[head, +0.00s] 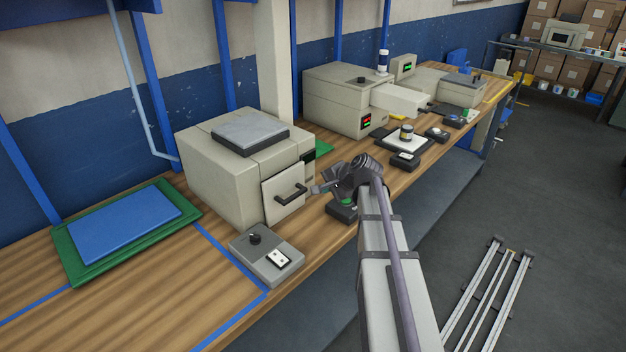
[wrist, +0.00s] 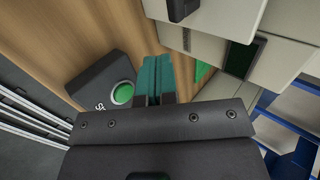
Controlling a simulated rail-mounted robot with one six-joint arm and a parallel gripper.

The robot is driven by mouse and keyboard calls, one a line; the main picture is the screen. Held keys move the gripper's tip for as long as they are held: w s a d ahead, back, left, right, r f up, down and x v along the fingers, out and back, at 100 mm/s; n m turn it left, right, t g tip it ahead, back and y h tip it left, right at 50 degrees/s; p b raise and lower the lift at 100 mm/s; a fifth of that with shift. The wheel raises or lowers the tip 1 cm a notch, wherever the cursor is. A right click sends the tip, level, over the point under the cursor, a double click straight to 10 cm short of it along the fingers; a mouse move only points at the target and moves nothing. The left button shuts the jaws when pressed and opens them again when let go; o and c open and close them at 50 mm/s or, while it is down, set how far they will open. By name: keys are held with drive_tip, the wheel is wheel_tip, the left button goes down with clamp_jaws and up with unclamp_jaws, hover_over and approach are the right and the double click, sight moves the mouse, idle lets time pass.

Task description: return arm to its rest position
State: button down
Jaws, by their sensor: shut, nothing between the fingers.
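My gripper (head: 316,188) is at the end of my arm, which reaches over the front edge of the wooden bench. Its teal fingers (wrist: 154,68) are together and empty in the wrist view. The fingertips are just right of the dark handle (head: 291,194) on the front door of the beige machine (head: 215,173); the wrist view shows a gap between fingers and handle (wrist: 183,9). A dark box with a green button (head: 346,202) sits below the gripper, partly hidden by it; the button also shows in the wrist view (wrist: 122,93).
A grey control box (head: 266,258) with a knob stands at the bench's front edge. A blue sheet on a green mat (head: 66,258) lies at left. More machines (head: 343,97) and small items stand further right. Floor rails (head: 487,296) lie at lower right.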

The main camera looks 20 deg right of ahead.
drive_tip(key=p+v, duration=0.2)
drive_tip(key=v, duration=0.3)
drive_tip(key=shift+s+r, duration=0.1)
drive_tip(key=shift+s, duration=0.1)
drive_tip(key=s+a+f+n+g+h, duration=0.1)
drive_tip(key=s+a+f+n+g, duration=0.1)
drive_tip(key=s+a+n+g, duration=0.2)
drive_tip(key=s+a+f+n+g+h, duration=0.2)
drive_tip(key=s+a+f+n+g, duration=0.1)
drive_tip(key=s+a+n, duration=0.6)
drive_tip(key=s+a+g, duration=0.1)
drive_tip(key=s+a, duration=0.3)
drive_tip(key=a, duration=0.4)
drive_tip(key=shift+a+f+n+g+h, duration=0.25)
drive_tip(key=shift+n+g+h, duration=0.05)
